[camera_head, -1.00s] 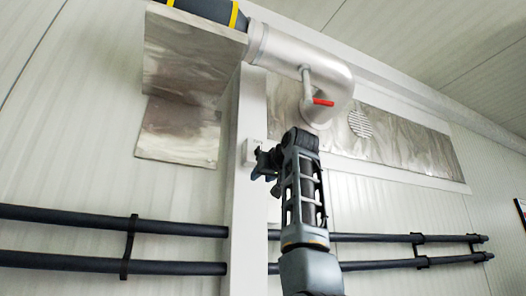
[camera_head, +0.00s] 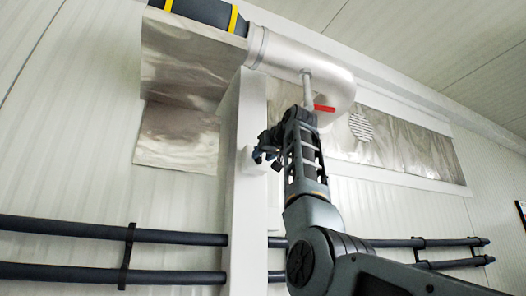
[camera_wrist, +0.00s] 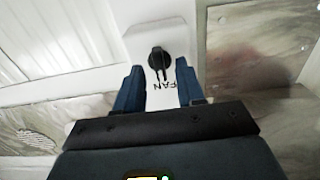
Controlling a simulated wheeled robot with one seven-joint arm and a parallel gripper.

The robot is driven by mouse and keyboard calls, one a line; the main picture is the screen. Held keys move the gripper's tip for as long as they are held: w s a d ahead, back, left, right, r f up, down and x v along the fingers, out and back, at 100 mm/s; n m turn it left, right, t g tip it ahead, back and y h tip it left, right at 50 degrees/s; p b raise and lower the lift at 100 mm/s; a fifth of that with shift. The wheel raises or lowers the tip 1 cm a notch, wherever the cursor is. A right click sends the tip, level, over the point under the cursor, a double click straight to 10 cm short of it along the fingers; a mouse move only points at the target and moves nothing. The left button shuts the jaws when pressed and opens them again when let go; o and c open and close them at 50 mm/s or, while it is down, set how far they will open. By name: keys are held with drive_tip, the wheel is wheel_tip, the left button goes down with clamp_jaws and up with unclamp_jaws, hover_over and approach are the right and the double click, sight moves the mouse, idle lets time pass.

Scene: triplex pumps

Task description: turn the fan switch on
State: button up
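The fan switch is a black rotary knob (camera_wrist: 159,64) on a white plate, with the label "FAN" upside down in the wrist view. The knob's bar runs roughly up and down in that view. My gripper (camera_wrist: 158,78) is open, with one blue finger on each side of the label and the fingertips near the knob's two sides. I cannot tell whether they touch it. In the head view my gripper (camera_head: 262,155) is at the white post, beside the small white switch box (camera_head: 247,160), partly hiding it. The knob itself cannot be made out there.
The white post (camera_head: 240,215) stands in front of the panelled wall. Dark pipes (camera_head: 100,232) run along the wall below. A silver duct (camera_head: 300,55) with a red-handled valve (camera_head: 324,108) is above my arm. Metal sheets (camera_head: 178,135) cover the wall to the left.

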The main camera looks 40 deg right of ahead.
drive_tip(key=shift+w+d, duration=0.1)
drive_tip(key=shift+w, duration=0.25)
drive_tip(key=shift+c, duration=0.4)
clamp_jaws()
